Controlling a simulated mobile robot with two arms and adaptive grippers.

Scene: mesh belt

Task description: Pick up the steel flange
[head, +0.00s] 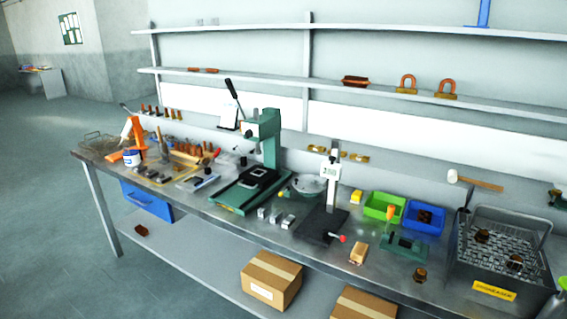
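I cannot single out the steel flange with certainty. A round grey metal piece (310,184) lies on the bench behind the black-based stand, partly hidden by it. Small steel pieces (275,216) sit in a short row near the front edge, left of that stand. Dark brownish round parts (515,262) lie in the wire-mesh basket (500,243) at the right end. A similar small amber-brown part (420,275) rests on the bench left of the basket. Neither of my grippers shows in this view.
The long metal bench (225,218) is crowded. A green press (265,150) and a black-based stand (318,224) rise from it. Green (380,206) and blue (424,217) bins stand at right, with a mallet (475,181) behind. Cardboard boxes (271,279) sit below.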

